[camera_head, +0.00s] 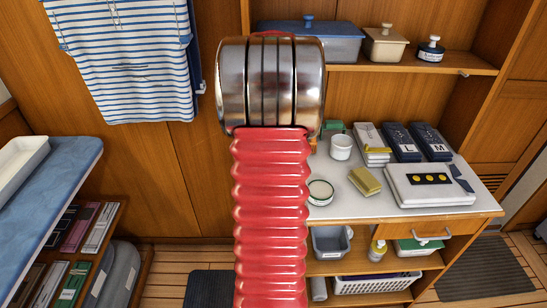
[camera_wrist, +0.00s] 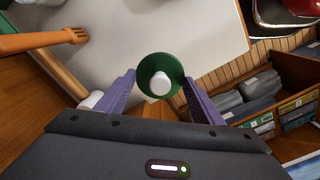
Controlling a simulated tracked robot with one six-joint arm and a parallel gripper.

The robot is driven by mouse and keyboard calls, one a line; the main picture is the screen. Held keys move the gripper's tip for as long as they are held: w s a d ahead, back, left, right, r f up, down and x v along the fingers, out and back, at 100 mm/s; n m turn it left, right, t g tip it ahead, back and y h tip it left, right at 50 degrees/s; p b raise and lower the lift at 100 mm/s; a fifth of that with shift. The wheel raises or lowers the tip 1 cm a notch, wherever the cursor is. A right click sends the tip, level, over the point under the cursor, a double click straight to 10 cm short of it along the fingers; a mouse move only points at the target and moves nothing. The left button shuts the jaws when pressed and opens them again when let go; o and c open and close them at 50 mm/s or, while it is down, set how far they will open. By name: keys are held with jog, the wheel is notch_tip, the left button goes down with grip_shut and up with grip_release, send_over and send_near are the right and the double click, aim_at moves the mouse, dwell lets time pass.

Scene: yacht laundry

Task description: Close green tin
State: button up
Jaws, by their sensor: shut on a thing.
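In the wrist view, my gripper (camera_wrist: 159,77) is shut on a round green lid (camera_wrist: 160,63) with a white knob (camera_wrist: 160,83). The purple fingers hold the lid from both sides. In the head view, an open round tin (camera_head: 320,191) with a dark rim and a pale inside stands on the white tabletop (camera_head: 345,209), beside my red arm. My arm partly covers its left side. My gripper and the lid are hidden in the head view. I cannot make out the open tin in the wrist view.
On the tabletop are a white mug (camera_head: 341,147), a yellow block (camera_head: 365,181), a white case (camera_head: 428,195) and dark boxes marked L (camera_head: 401,142) and M (camera_head: 431,142). Bare tabletop lies in front of the yellow block. An orange forked thing (camera_wrist: 40,41) shows in the wrist view.

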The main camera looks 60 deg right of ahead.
jog(key=shift+r, duration=1.15)
jog(key=w+a+f+n, duration=0.1)
jog(key=w+a+f, duration=0.2)
jog(key=w+a, duration=0.75)
jog(key=w+a+f, duration=0.2)
jog(key=w+a, duration=0.7)
jog(key=w, duration=0.3)
jog(key=w+a+f, duration=0.1)
jog(key=w+a, duration=0.2)
jog(key=a, duration=0.7)
jog(key=w+a+f+n, duration=0.1)
jog(key=w+a+f, duration=0.1)
jog(key=a, duration=0.8)
jog(key=w+a+f, duration=0.2)
jog(key=w+a, duration=0.2)
jog(key=a, duration=0.6)
jog(key=shift+a+f+n, duration=0.2)
jog(key=shift+a+n, duration=0.05)
jog(key=shift+n, duration=0.05)
jog(key=shift+s, duration=0.1)
